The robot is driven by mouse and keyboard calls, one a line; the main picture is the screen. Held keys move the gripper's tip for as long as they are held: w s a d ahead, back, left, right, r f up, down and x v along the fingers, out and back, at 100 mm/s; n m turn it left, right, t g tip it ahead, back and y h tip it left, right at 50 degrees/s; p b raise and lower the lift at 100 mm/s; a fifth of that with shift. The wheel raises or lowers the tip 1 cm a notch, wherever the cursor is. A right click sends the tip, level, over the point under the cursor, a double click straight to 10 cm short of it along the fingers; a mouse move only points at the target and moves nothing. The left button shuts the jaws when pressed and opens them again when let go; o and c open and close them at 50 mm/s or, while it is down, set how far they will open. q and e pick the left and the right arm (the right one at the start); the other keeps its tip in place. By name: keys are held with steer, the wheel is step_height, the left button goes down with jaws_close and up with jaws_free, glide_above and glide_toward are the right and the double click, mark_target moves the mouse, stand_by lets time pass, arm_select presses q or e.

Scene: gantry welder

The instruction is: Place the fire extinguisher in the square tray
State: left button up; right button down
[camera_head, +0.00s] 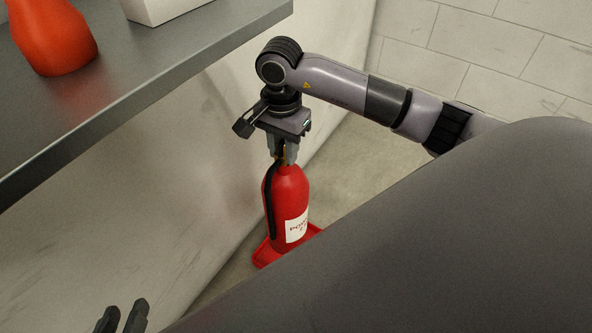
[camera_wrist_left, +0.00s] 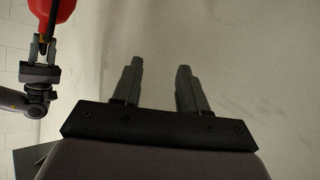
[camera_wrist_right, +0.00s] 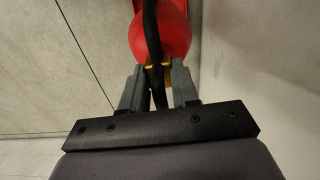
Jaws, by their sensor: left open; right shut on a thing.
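The red fire extinguisher (camera_head: 288,208) stands about upright in the head view, with a white label and a black hose. My right gripper (camera_head: 283,158) is shut on its top from above. In the right wrist view the gripper (camera_wrist_right: 159,80) closes around the neck of the extinguisher (camera_wrist_right: 160,35). The red square tray (camera_head: 268,254) shows under and around the extinguisher's bottom; whether the base touches it I cannot tell. My left gripper (camera_head: 122,318) is open and empty at the lower left. It also shows in the left wrist view (camera_wrist_left: 159,78), facing a bare wall.
A grey shelf (camera_head: 150,75) juts out at the upper left, with an orange-red vessel (camera_head: 55,38) and a white box (camera_head: 160,8) on it. A pale wall (camera_head: 130,190) lies beside the extinguisher. Some floor (camera_head: 350,165) is clear to its right.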

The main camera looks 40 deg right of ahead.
steer(key=shift+w+r, duration=0.15)
steer(key=shift+w, duration=0.05)
step_height(320, 180, down, 4)
steer(key=shift+b, duration=0.75)
arm_select(q)
steer(key=d+f+t+h+b, duration=0.1)
steer(key=b, duration=0.4)
steer(key=shift+w+d, duration=0.15)
arm_select(e)
step_height(320, 180, down, 16)
steer(key=shift+r, duration=0.2)
steer(key=shift+w, duration=0.1)
steer(key=c, duration=1)
jaws_free()
steer(key=shift+s+f, duration=0.3)
steer(key=shift+f, duration=0.15)
steer(key=shift+o, duration=0.8)
